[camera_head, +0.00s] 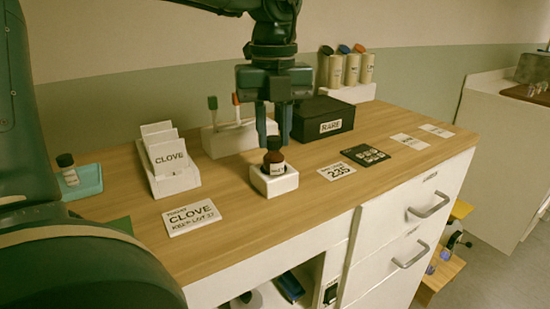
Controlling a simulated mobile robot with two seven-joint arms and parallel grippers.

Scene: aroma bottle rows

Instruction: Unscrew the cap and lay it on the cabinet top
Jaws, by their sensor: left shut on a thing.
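A small dark brown bottle (273,168) with a white label stands upright in a white square holder (274,183) near the cabinet top's front edge. Its black cap (274,144) is at the top, on or right at the bottle's neck; I cannot tell whether it is loose. My left gripper (273,136) points straight down over the bottle, its fingers shut on the cap. The wooden cabinet top (310,205) lies around the holder. My right gripper is not in view.
A CLOVE card (192,217) lies front left, a card box (172,178) behind it. A black RARE box (322,118) stands behind the gripper. A 235 card (336,171) and dark tray (365,155) lie right. A teal tray (85,182) holds another bottle. Bare wood shows in front.

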